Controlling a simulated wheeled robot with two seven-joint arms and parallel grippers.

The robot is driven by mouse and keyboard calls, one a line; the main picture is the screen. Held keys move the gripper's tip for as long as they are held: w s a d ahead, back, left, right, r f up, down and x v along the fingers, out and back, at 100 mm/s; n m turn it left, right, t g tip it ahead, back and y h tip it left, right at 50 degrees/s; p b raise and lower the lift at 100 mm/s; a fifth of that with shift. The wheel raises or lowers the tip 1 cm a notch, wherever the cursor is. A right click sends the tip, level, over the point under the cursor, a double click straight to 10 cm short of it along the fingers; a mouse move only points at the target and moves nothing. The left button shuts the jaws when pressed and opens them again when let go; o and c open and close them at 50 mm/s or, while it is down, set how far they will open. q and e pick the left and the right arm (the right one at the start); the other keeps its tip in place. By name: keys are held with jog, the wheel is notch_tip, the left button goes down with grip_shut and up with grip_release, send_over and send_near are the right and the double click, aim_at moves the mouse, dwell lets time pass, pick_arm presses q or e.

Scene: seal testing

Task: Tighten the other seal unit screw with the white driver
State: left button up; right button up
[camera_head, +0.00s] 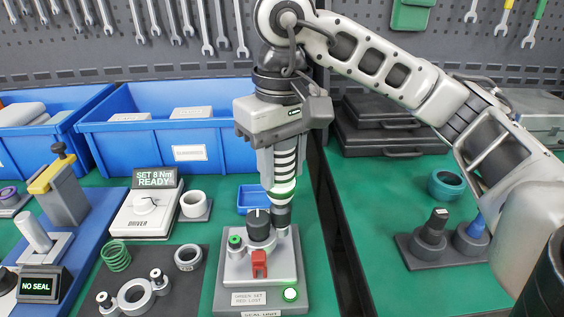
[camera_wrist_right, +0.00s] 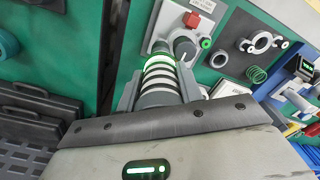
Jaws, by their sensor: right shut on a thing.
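My right gripper (camera_head: 279,165) points down and is shut on the white driver (camera_head: 286,156), a grey tool with white bands and a lit green ring. The driver also shows in the wrist view (camera_wrist_right: 161,82). It stands upright, its lower end at the right side of the seal unit (camera_head: 231,288); whether it touches the screw there is hidden. My left gripper is not in view.
A driver station (camera_head: 145,207) reads "SET 8 Nm READY". A small display (camera_head: 40,287) reads "NO SEAL". A dark mat (camera_head: 180,299) with rings and a green spring lies left of the unit. Blue bins (camera_head: 240,110) stand behind. Green table right of the unit is partly clear.

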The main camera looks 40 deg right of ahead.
aim_at(282, 146)
dwell(0.5)
notch_tip(282, 146, up, 3)
jog(key=p, duration=0.2)
jog(key=shift+p, duration=0.4)
jog(key=shift+r+p, duration=0.95)
jog(key=shift+r, duration=0.05)
